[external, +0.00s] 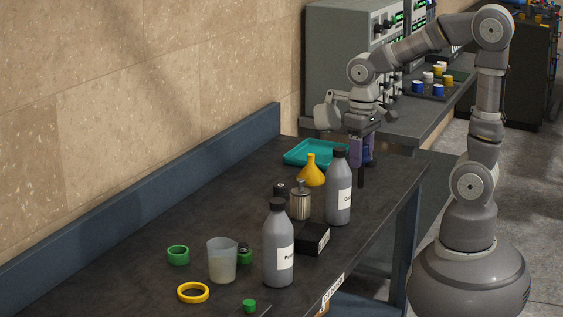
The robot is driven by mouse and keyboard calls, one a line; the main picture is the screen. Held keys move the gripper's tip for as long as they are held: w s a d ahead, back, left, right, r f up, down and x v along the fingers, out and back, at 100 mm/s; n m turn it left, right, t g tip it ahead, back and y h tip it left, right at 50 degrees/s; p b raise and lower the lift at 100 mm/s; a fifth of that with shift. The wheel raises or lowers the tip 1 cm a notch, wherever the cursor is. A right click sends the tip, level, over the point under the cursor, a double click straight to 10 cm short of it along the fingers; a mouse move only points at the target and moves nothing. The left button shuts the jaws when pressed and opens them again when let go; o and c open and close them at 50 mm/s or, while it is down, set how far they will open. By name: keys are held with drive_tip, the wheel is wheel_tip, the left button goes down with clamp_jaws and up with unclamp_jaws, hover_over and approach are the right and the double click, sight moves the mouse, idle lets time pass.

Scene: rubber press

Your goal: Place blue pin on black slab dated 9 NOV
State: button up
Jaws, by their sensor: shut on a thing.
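My gripper (362,172) points down over the right side of the dark bench, behind the tall grey bottle. It is shut on a small blue thing (367,153), which looks like the blue pin and is mostly hidden by the fingers. A thin dark slab (262,311) with a small green pin (249,305) on it lies at the front edge, partly cut off by the frame. A black block (313,238) with a pale label lies right of the front bottle. I cannot read a 9 NOV date on anything.
Two labelled grey bottles (278,250) (339,195), a yellow funnel (311,172), a metal canister (300,202), a cup (222,262) and rings (193,292) crowd the bench (120,285). A teal tray (310,151) lies behind. Several coloured pins (438,91) stand on the rear counter.

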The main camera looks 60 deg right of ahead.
drive_tip(key=s+a+f, duration=0.2)
drive_tip(key=s+f, duration=0.3)
drive_tip(key=f, duration=0.2)
drive_tip(key=shift+w+a+f+p, duration=0.35)
drive_tip(key=shift+w+f+p, duration=0.6)
drive_tip(key=shift+w, duration=1.65)
drive_tip(key=shift+w+a+f+p, duration=0.35)
drive_tip(key=shift+w+f+p, duration=0.55)
drive_tip(key=shift+w, duration=1.75)
drive_tip(key=shift+w+a+f+p, duration=0.35)
drive_tip(key=shift+w+f+p, duration=0.55)
drive_tip(key=shift+w, duration=1.7)
drive_tip(key=shift+r, duration=0.2)
drive_tip(key=shift+f, duration=0.15)
drive_tip(key=o, duration=1.1)
drive_tip(key=shift+o, duration=0.2)
